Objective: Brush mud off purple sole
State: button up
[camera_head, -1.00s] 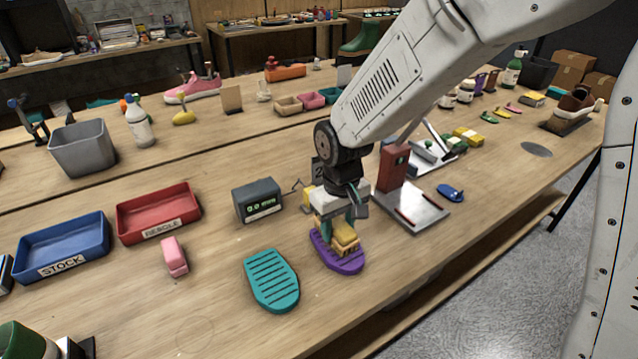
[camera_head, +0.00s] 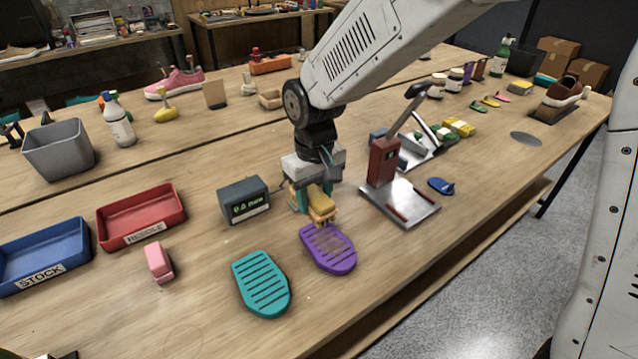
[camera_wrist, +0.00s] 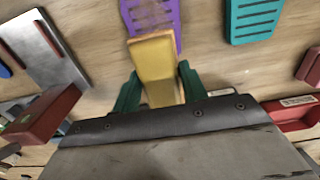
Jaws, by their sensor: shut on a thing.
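The purple sole (camera_head: 328,248) lies flat on the table with brown mud over its upper middle part; its muddy end also shows in the wrist view (camera_wrist: 152,14). My gripper (camera_head: 310,201) is shut on a yellow brush (camera_head: 320,204), which fills the space between the green fingers in the wrist view (camera_wrist: 155,65). The brush is at the sole's far end, and its bristles point down. I cannot tell whether the bristles touch the sole.
A teal sole (camera_head: 261,284) lies left of the purple one. A display box (camera_head: 244,200) stands behind left, and a red press-like stand (camera_head: 384,165) on a metal plate stands right. A pink block (camera_head: 158,262) and a red tray (camera_head: 141,216) are further left. The table's front edge is close.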

jog(key=shift+r, duration=1.4)
jog(key=shift+d, duration=0.1)
